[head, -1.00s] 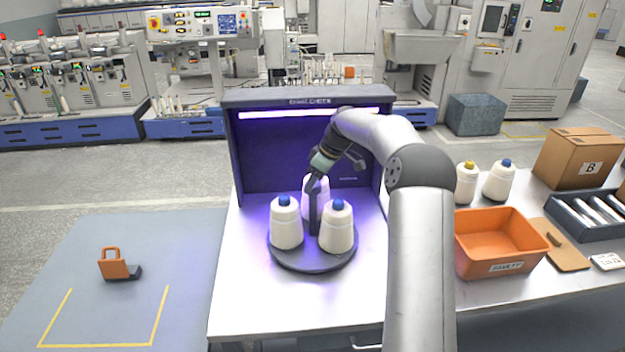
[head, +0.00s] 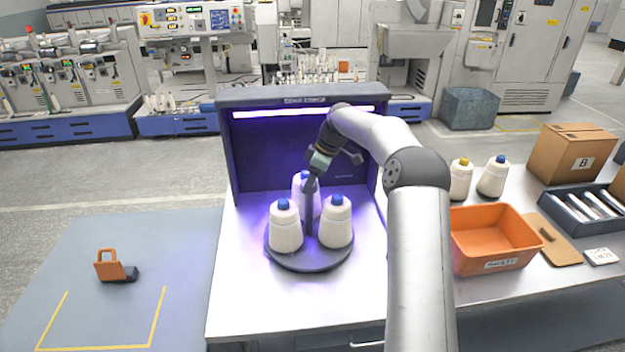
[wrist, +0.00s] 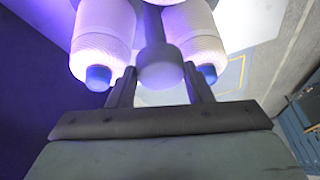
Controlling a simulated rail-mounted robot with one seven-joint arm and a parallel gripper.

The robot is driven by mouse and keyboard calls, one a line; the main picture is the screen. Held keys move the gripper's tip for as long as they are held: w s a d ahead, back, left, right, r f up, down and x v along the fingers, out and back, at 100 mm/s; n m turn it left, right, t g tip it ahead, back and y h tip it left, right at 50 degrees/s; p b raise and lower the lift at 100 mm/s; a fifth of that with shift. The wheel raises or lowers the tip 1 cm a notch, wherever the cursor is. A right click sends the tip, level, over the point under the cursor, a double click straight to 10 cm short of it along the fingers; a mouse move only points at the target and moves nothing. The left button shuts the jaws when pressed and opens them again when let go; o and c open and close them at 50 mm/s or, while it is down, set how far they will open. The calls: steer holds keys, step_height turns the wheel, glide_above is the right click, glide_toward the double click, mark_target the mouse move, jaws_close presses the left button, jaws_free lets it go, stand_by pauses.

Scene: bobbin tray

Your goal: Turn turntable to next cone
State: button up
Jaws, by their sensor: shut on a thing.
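A dark round turntable (head: 300,263) stands on the white table inside an inspection booth. It carries white yarn cones with blue tips: one front left (head: 286,232), one front right (head: 336,230) and one at the back (head: 301,207), partly hidden by the post. A dark post (head: 310,218) rises from the turntable's middle. My gripper (head: 311,182) points down at the post top. In the wrist view my gripper (wrist: 160,88) has its fingers on either side of the round knob (wrist: 160,70) and is shut on it. A cone shows on each side there, left (wrist: 103,40) and right (wrist: 193,35).
The booth's dark walls (head: 262,160) stand close behind the turntable. To the right are an orange bin (head: 490,262), two more cones (head: 493,178), a cardboard box (head: 572,155) and a tray of tubes (head: 585,210). The table's front is clear.

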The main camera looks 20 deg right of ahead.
steer(key=o, duration=1.4)
steer(key=v, duration=1.7)
steer(key=shift+r, duration=0.2)
steer(key=s+a+m+h+b, duration=0.1)
steer(key=s+a+m+h, duration=0.25)
steer(key=s+a, duration=0.8)
steer(key=s+f+m, duration=0.3)
steer(key=s+f, duration=0.2)
steer(key=s, duration=0.5)
steer(key=s+f+m, duration=0.3)
steer(key=s+f, duration=0.2)
steer(key=s, duration=0.6)
steer(key=s+f+m+h+b, duration=0.1)
steer(key=s+f+m, duration=0.2)
steer(key=s, duration=0.8)
steer(key=shift+a+f, duration=0.15)
steer(key=shift+f, duration=0.35)
steer(key=shift+a+f, duration=0.2)
steer(key=shift+f, duration=0.3)
